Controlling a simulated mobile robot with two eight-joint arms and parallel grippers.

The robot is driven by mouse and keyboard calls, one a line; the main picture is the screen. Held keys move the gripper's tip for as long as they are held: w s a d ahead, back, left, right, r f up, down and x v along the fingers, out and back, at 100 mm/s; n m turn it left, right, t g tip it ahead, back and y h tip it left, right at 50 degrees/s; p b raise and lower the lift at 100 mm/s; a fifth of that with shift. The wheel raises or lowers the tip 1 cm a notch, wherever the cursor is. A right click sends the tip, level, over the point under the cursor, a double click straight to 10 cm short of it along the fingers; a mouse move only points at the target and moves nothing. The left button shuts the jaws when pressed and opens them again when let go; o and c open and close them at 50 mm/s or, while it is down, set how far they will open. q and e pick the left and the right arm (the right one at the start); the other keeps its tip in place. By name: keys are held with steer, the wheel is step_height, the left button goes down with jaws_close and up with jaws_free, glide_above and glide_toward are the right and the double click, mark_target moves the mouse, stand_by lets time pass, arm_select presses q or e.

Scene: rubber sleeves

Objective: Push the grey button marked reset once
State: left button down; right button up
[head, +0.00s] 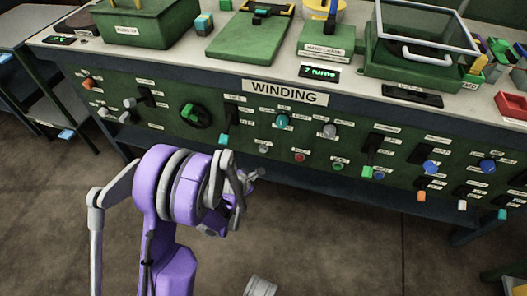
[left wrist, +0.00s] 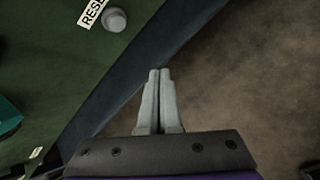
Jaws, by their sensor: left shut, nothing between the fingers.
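The grey button (left wrist: 114,19) is a round grey cap at the top of the left wrist view, beside a white label (left wrist: 92,12) that starts with "RESE" and is cut off by the frame edge. In the head view a small grey button (head: 264,149) sits in the lower row of the green panel, apparently the same one. My left gripper (left wrist: 158,72) is shut and empty, its fingertips apart from the button, below and right of it in the wrist view. In the head view my left gripper (head: 258,174) is just below that button. My right gripper is out of view.
The green panel (head: 155,120) carries several knobs and levers. A red button (head: 300,157) and a green button (head: 338,166) are right of the grey one. A teal-ended lever (head: 223,140) is to its left. Bare floor (head: 345,240) lies in front of the bench.

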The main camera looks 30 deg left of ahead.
mark_target(263, 150)
arm_select(q)
steer(key=shift+w, duration=0.1)
steer(key=w+a+p, duration=0.1)
steer(key=w+a, duration=0.1)
steer(key=w, duration=0.6)
steer(key=shift+w, duration=0.25)
stand_by(1.9)
steer(key=shift+w+a, duration=0.1)
steer(key=shift+w, duration=0.3)
steer(key=shift+w+b, duration=0.3)
stand_by(0.5)
steer(key=shift+s, duration=0.7)
